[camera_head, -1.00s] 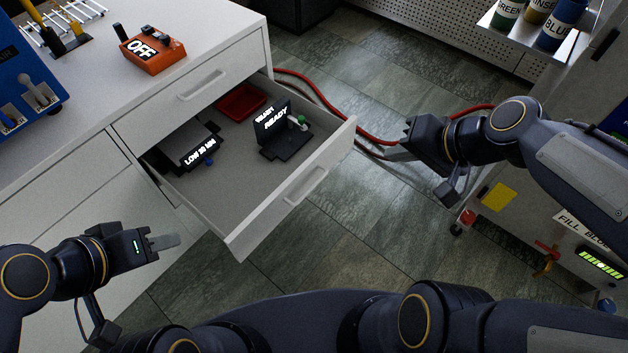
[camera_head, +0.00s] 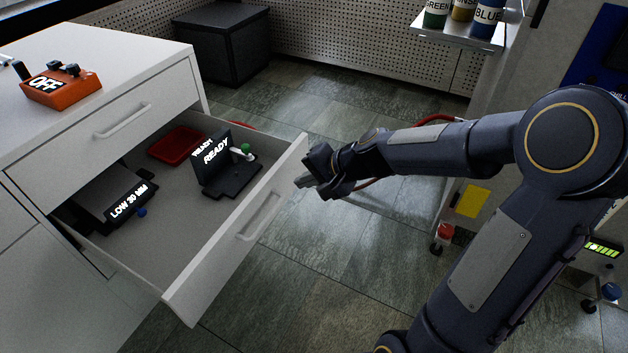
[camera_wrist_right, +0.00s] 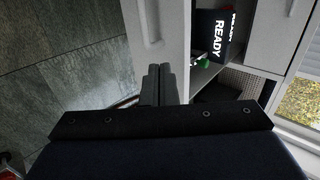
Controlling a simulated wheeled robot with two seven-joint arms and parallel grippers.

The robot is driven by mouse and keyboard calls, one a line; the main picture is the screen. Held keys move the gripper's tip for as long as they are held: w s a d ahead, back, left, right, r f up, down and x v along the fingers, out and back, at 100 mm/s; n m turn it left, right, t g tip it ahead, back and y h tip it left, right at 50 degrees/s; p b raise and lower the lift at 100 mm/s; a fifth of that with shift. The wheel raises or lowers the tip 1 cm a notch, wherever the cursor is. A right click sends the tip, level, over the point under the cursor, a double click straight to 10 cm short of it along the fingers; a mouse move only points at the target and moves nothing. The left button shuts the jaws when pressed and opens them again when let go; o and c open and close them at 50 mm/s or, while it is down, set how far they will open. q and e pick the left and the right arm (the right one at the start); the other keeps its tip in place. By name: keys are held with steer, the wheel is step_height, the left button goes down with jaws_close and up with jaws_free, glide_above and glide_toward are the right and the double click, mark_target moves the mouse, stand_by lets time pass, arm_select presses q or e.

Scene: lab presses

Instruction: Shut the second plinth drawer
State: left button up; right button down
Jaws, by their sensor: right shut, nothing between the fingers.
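The second plinth drawer (camera_head: 235,232) is pulled well out of the white cabinet, below a closed top drawer (camera_head: 118,135). It holds a red tray (camera_head: 178,145), a black device reading READY (camera_head: 228,172) and a box reading LOW 30 MM (camera_head: 112,200). My right gripper (camera_head: 303,182) is shut and empty, just outside the drawer front near its far right end. In the right wrist view the shut fingers (camera_wrist_right: 158,84) point toward the drawer front (camera_wrist_right: 160,30); I cannot tell whether they touch it. My left gripper is out of view.
An orange OFF box (camera_head: 60,87) stands on the cabinet top. A dark chest (camera_head: 222,42) is at the back. A shelf with several bottles (camera_head: 462,28) and a machine are at the right. A red hose runs behind my right arm. Floor before the drawer is clear.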

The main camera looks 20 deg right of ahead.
mark_target(270, 182)
steer(key=w+a, duration=0.1)
steer(key=w+a+f, duration=0.1)
steer(key=w, duration=0.1)
steer(key=w+a+f, duration=0.1)
steer(key=shift+w+a+f, duration=0.15)
steer(key=shift+a+f, duration=0.05)
steer(key=shift+f, duration=0.05)
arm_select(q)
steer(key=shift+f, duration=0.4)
arm_select(e)
steer(key=shift+w+a, duration=0.4)
steer(key=shift+w, duration=0.15)
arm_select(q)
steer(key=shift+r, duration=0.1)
